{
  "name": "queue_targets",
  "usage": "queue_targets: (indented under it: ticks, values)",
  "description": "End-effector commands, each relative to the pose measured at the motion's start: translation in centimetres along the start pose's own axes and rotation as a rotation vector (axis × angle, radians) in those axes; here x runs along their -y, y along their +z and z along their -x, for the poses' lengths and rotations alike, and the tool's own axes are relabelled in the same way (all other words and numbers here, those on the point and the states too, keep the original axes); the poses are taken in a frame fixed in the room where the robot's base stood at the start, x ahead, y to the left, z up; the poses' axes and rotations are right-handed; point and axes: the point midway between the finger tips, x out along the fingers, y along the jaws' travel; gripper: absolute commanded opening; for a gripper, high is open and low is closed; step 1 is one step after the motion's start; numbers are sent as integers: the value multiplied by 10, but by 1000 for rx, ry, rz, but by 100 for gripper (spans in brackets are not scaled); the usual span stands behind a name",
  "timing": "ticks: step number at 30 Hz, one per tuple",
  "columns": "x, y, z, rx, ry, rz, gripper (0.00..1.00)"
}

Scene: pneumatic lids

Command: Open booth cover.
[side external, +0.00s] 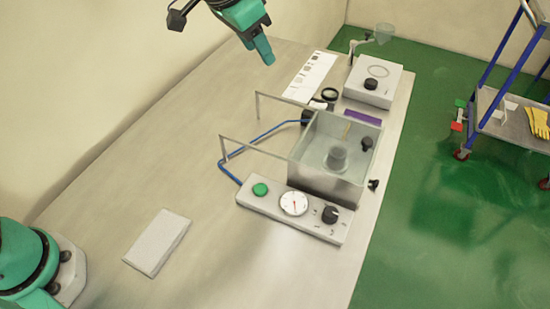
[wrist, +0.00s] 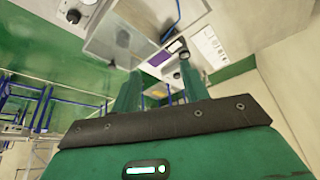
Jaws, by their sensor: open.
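The booth (side external: 325,178) is a clear-walled box near the right edge of the table, with a grey cylinder (side external: 338,158) inside. Its clear cover seems to lie flat across the top, though its edges are hard to make out. Two thin metal arms (side external: 258,148) run left from the top edge. In front is a control panel (side external: 312,222) with a green button (side external: 260,189), a dial gauge (side external: 294,203) and a black knob (side external: 330,214). My gripper (side external: 265,52) is open and empty, high above the table's back, apart from the booth. The wrist view shows its fingers (wrist: 160,90) and the booth (wrist: 118,42).
A blue hose (side external: 250,148) curves left of the booth. A white device (side external: 372,82), a purple block (side external: 362,117) and a printed sheet (side external: 310,75) lie behind it. A pale slab (side external: 157,243) lies front left. A blue-framed trolley (side external: 510,112) stands right.

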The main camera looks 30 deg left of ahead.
Motion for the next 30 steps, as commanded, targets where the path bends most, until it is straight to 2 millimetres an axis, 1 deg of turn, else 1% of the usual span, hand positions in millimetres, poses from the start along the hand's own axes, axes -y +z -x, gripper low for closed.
queue_targets:
  ticks: [1, 3, 5, 9, 15, 18, 21, 24, 30]
  values:
    - [-12, -9, -12, 6, 9, -22, 45]
    - [-27, -20, -25, 9, 20, -47, 45]
    - [-40, -29, -37, 12, 29, -69, 45]
    - [-74, -47, -65, 18, 51, -121, 45]
    - [-122, -62, -105, 27, 79, -190, 45]
    - [-141, -66, -119, 29, 89, -215, 45]
    - [-154, -68, -129, 30, 96, -233, 45]
    - [-160, -69, -134, 30, 100, -241, 45]
    - [-162, -69, -136, 30, 101, -243, 45]
